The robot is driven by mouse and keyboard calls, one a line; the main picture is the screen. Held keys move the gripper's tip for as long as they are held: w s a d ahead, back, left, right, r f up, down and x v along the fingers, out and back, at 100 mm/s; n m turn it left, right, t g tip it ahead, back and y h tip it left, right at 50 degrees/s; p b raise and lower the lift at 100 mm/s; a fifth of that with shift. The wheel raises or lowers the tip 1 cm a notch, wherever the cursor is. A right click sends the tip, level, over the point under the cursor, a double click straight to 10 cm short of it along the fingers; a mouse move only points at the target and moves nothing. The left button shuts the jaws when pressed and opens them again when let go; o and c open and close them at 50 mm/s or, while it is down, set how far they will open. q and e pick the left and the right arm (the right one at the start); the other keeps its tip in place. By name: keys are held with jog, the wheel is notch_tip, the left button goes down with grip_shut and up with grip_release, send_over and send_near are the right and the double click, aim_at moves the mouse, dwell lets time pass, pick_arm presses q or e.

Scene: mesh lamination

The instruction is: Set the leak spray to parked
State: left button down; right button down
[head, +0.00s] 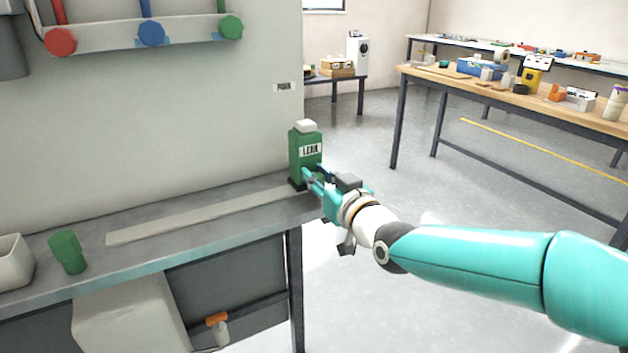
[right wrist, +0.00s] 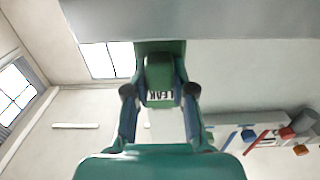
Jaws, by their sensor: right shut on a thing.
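The leak spray (head: 305,150) is a green bottle with a white cap and a white label. It stands upright at the right end of the grey bench (head: 200,243), by the wall. My right gripper (head: 310,180) is shut on its lower part from the right. In the right wrist view the spray (right wrist: 160,75) sits between the two fingers of the gripper (right wrist: 160,95), its label partly readable. The spray's base is on or very near a small dark patch at the bench end; I cannot tell if they touch. My left gripper is not in view.
A green cup (head: 67,252) and a white bin (head: 14,262) stand at the bench's left. A pale strip (head: 200,215) lies along the bench. Red, blue and green valve knobs (head: 151,33) are on the wall above. A wooden table (head: 520,92) with several items stands far right.

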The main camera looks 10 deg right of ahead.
jog(key=c, duration=1)
grip_release()
jog(key=shift+d, duration=0.4)
jog(key=shift+o, duration=0.2)
jog(key=shift+s+a, duration=0.1)
jog(key=v, duration=1.2)
